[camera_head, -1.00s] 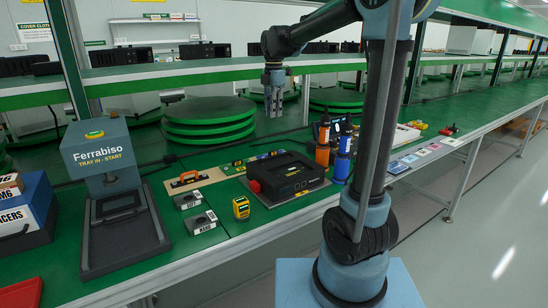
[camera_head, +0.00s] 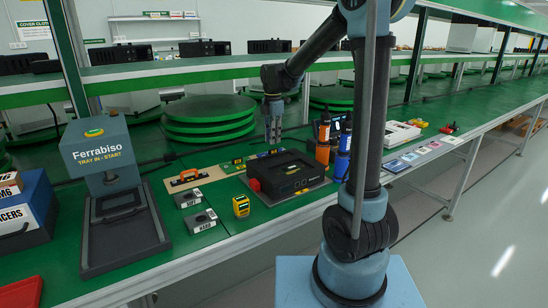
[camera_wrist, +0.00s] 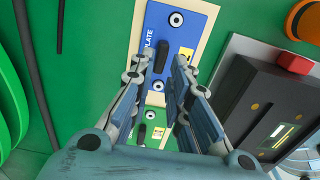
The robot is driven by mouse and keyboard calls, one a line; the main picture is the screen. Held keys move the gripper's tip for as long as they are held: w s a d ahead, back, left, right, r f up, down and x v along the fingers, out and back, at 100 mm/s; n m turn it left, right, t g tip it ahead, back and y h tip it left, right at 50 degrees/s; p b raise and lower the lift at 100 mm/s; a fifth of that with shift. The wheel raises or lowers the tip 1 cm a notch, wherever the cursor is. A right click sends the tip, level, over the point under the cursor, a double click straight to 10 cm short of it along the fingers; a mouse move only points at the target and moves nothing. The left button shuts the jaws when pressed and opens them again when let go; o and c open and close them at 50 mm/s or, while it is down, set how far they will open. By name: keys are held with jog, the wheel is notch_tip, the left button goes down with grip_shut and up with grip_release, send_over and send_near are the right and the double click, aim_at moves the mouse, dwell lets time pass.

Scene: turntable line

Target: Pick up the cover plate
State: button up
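A blue plate (camera_wrist: 195,22) with the word "PLATE" lies on a cream board (camera_wrist: 209,28) in the wrist view. It has a dark upright handle (camera_wrist: 161,56) and pale round fittings. A green plate (camera_wrist: 161,113) with its own dark handle lies beside it on the same board. My gripper (camera_wrist: 161,58) is open, with its fingertips on either side of the blue plate's handle in this view. Whether they touch it I cannot tell. In the head view, my gripper (camera_head: 273,140) points down over the board's far end, and the blue plate is hard to make out.
A black device (camera_head: 290,178) with a red knob stands right of the board. Orange and blue bottles (camera_head: 342,162) stand further right. Stacked green turntables (camera_head: 209,120) are behind. A board with an orange handle (camera_head: 186,180) and a yellow gauge (camera_head: 241,206) are at the front left.

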jog(key=shift+d+f, duration=0.1)
jog(key=shift+f, duration=2.5)
grip_shut()
